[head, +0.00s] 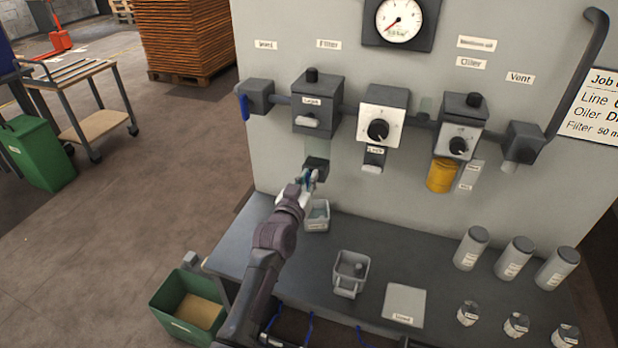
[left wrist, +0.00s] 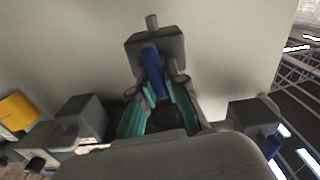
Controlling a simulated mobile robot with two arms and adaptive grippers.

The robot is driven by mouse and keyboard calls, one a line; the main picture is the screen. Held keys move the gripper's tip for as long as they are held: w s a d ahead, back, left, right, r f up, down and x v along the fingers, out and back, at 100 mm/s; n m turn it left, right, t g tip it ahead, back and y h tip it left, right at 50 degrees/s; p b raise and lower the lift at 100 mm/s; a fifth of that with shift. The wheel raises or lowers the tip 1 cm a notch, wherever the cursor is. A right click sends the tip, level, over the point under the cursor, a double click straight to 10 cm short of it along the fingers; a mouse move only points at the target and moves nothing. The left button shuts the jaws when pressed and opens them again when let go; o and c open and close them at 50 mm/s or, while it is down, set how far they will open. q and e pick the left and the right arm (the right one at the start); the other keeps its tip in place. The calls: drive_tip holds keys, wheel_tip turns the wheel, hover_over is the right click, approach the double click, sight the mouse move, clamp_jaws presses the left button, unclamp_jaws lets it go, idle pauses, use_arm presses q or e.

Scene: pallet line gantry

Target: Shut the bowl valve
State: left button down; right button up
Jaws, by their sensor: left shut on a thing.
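The bowl valve is a dark grey block (head: 317,165) under the clear bowl of the filter unit (head: 317,103) on the panel. In the left wrist view it is a grey block (left wrist: 170,45) with a short stub and a blue lever (left wrist: 152,62). My left gripper (head: 309,179) is at this valve, its arm reaching up from the bottom of the head view. In the left wrist view, the teal-padded fingers of my left gripper (left wrist: 158,92) are shut on the blue lever from both sides. In the head view the fingers mostly hide the lever. My right gripper is not in view.
A second blue lever (head: 243,106) hangs at the inlet block, left of the filter. A grey tub (head: 317,217) stands below my gripper, and an open grey container (head: 351,272) is nearer. Several grey cylinders stand on the bench's right. A green bin (head: 184,307) is left of the bench.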

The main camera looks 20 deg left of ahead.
use_arm(q)
drive_tip(key=n, duration=0.4)
drive_tip(key=shift+a, duration=0.25)
drive_tip(key=shift+a+f+n+p, duration=0.1)
drive_tip(key=shift+f+n, duration=0.1)
drive_tip(key=shift+n, duration=1.95)
drive_tip(key=shift+a+f+n+p, duration=0.15)
drive_tip(key=shift+f+n, duration=0.1)
drive_tip(key=shift+n, duration=1.85)
drive_tip(key=shift+a+f+n+p, duration=0.1)
drive_tip(key=shift+f+n, duration=0.1)
drive_tip(key=shift+n, duration=1.95)
drive_tip(key=c, duration=1.2)
unclamp_jaws()
